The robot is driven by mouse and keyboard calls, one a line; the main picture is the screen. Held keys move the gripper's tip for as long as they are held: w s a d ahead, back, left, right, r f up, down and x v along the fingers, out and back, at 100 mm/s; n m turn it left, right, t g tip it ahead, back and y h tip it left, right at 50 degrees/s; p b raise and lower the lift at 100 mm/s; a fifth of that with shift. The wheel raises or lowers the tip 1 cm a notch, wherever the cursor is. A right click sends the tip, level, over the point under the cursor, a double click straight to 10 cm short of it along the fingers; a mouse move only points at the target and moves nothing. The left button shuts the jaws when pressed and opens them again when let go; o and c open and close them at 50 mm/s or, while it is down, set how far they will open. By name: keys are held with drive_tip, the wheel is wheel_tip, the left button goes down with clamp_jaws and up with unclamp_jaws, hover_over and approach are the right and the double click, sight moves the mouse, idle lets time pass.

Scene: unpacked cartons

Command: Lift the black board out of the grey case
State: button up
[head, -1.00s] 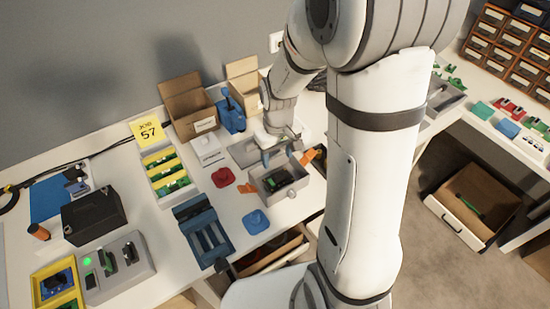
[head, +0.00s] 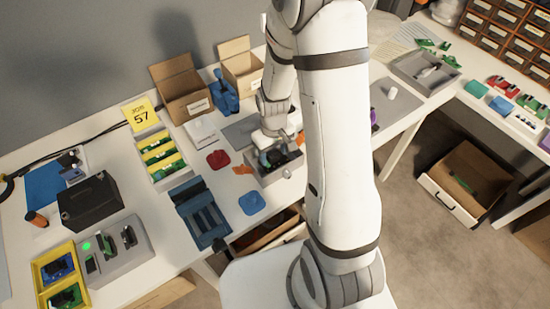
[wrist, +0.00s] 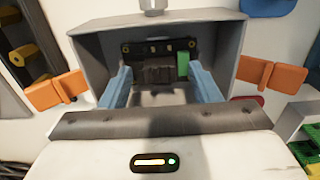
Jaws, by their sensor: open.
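The grey case (wrist: 205,22) is an open-topped box that fills the upper middle of the wrist view. In the head view the case (head: 288,173) stands on the bench, partly covered by my arm. The black board (wrist: 142,54) lies inside it, with a green block and darker parts on it; in the head view I cannot make it out clearly. My gripper (wrist: 160,72) is open, its two blue fingers reaching into the case, one on each side of the board. Whether they touch it I cannot tell. In the head view my gripper (head: 276,158) is over the case.
Orange clips (wrist: 57,91) and (wrist: 270,75) stick out at the case's sides. Near it lie a red piece (head: 218,159), a blue piece (head: 252,203) and a blue rack (head: 203,213). Cartons (head: 182,92) stand behind. The bench's front edge is close.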

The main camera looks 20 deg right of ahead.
sight(273, 155)
drive_tip(key=shift+c, duration=0.3)
drive_tip(key=c, duration=1.1)
drive_tip(key=shift+o, duration=0.2)
drive_tip(key=shift+r, duration=0.1)
wheel_tip(273, 155, up, 10)
